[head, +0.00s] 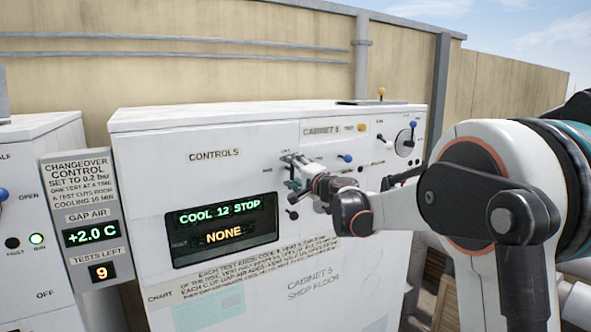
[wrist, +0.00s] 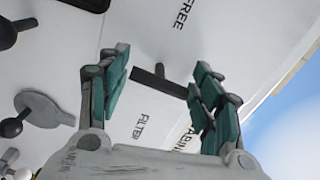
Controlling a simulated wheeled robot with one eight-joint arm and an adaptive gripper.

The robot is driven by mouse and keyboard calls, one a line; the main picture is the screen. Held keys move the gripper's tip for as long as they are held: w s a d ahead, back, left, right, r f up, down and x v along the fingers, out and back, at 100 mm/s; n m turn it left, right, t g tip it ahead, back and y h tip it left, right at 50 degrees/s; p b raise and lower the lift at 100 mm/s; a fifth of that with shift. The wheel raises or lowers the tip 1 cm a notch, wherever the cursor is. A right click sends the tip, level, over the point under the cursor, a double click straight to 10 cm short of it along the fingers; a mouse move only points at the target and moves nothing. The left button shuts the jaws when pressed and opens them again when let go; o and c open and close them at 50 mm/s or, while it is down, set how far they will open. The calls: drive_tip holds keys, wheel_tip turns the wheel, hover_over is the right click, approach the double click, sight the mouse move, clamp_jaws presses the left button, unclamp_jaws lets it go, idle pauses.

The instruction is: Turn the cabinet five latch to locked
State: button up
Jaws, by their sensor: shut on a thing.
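The cabinet five unit (head: 225,130) is a white box with a "CABINET 5" label on its upper panel. My gripper (head: 292,172) reaches its front panel from the right in the head view. In the wrist view, a black T-shaped handle (wrist: 158,79), apparently the latch, lies between the green-padded fingers of my gripper (wrist: 160,88). The "locked" mark cannot be made out. In the head view my gripper hides most of the handle.
A display (head: 224,229) reads "COOL 12 STOP" and "NONE". Blue-knobbed (head: 345,158) and yellow-knobbed (head: 362,127) levers sit close to my gripper. A grey round knob (wrist: 45,108) is left of the fingers. A changeover panel (head: 90,220) stands at left.

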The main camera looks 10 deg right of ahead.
drive_tip(key=shift+f+n, duration=0.1)
drive_tip(key=shift+n, duration=0.2)
idle(0.4)
drive_tip(key=o, duration=0.9)
drive_tip(key=shift+w, duration=0.15)
drive_tip(key=v, duration=1.2)
